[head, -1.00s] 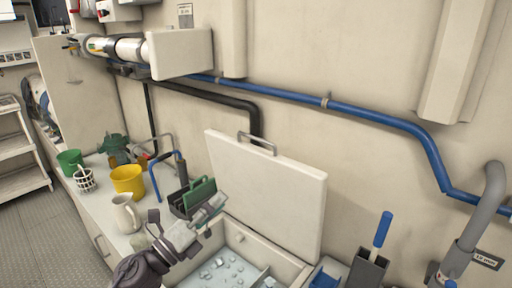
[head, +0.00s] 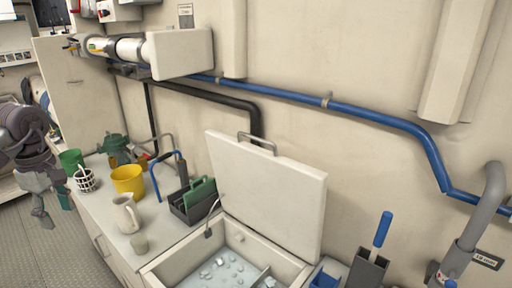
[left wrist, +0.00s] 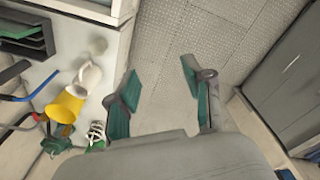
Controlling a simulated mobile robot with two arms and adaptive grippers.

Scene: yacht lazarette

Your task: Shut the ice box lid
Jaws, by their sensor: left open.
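The ice box (head: 160,277) is a white bin set in the counter, with ice cubes and a divider inside. Its white lid (head: 265,195) stands open, raised nearly upright at the back near the wall, with a grey handle (head: 257,143) on its top edge. My left gripper (head: 55,210) hangs at the far left, over the floor beside the counter, far from the lid. It is open and empty; its two fingers show apart in the left wrist view (left wrist: 159,68). My right gripper is not in view.
On the counter left of the ice box stand a dark caddy (head: 191,206), a cream jug (head: 127,214), a small cup (head: 139,243), a yellow bucket (head: 128,182) and a white basket (head: 86,181). A blue-handled tool (head: 382,230) stands right of the lid. The grey floor (head: 60,258) is clear.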

